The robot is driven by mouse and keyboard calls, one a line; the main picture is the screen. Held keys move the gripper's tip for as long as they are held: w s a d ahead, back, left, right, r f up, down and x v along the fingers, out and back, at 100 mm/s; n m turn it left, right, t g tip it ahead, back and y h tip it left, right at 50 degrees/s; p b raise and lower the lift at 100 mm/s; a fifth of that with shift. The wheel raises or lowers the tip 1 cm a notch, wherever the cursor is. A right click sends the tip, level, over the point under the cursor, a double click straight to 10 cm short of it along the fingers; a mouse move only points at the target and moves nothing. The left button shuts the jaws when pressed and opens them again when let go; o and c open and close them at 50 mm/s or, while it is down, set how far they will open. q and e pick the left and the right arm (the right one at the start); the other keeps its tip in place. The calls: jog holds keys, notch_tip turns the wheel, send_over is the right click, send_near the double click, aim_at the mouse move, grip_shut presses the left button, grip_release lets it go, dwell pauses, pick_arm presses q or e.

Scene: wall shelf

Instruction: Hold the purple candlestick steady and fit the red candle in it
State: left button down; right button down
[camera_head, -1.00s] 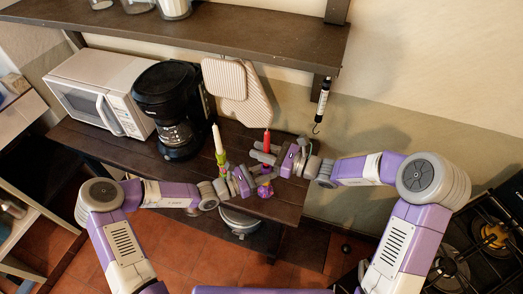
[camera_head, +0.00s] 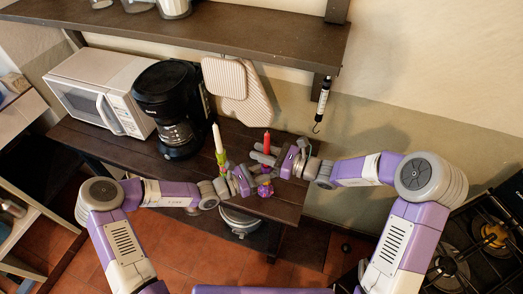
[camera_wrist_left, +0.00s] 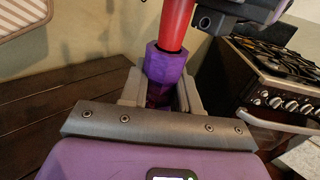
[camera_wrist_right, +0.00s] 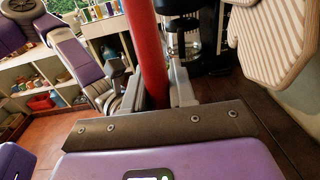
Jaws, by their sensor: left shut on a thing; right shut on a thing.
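The purple candlestick (camera_head: 265,189) is near the front edge of the table, and my left gripper (camera_head: 254,182) is shut on it. In the left wrist view the candlestick's cup (camera_wrist_left: 164,65) stands up between the fingers. The red candle (camera_head: 266,138) is upright, and my right gripper (camera_head: 268,156) is shut on it; the candle (camera_wrist_right: 146,50) also shows between the fingers in the right wrist view. In the left wrist view its lower end (camera_wrist_left: 174,25) meets the top of the cup. I cannot tell how deep it sits.
A white candle (camera_head: 217,138) in a green holder (camera_head: 222,160) stands just left of my left gripper. A black coffee maker (camera_head: 170,100) and a white microwave (camera_head: 95,92) are farther left. Cutting boards (camera_head: 240,88) hang behind, and a shelf (camera_head: 190,28) runs above.

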jog(key=shift+f, duration=1.1)
jog(key=c, duration=0.8)
grip_release()
jog(key=shift+c, duration=0.2)
jog(key=shift+d, duration=0.1)
jog(key=v, duration=1.2)
pick_arm(q)
jog(key=c, duration=0.8)
grip_release()
jog(key=shift+o, duration=0.2)
